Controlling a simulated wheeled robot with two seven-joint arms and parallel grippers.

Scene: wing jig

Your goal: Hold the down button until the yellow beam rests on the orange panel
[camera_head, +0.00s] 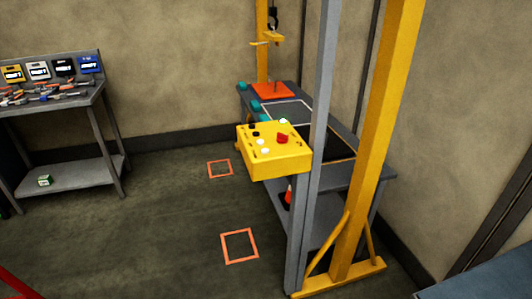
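A yellow control box (275,167) is mounted on a grey post near the middle. Its top carries black and white buttons and a larger red button (282,138); I cannot read which one is the down button. The orange panel (274,91) lies on the far end of the grey workbench. A small yellow beam (274,37) hangs from a dark hook above the panel, with a clear gap between them. Neither of my grippers is in view.
A large yellow gantry post (383,130) and a grey post (318,130) stand right of the box. A grey shelf table (70,104) with tools and coloured bins stands at left. Orange floor squares (239,262) mark open floor.

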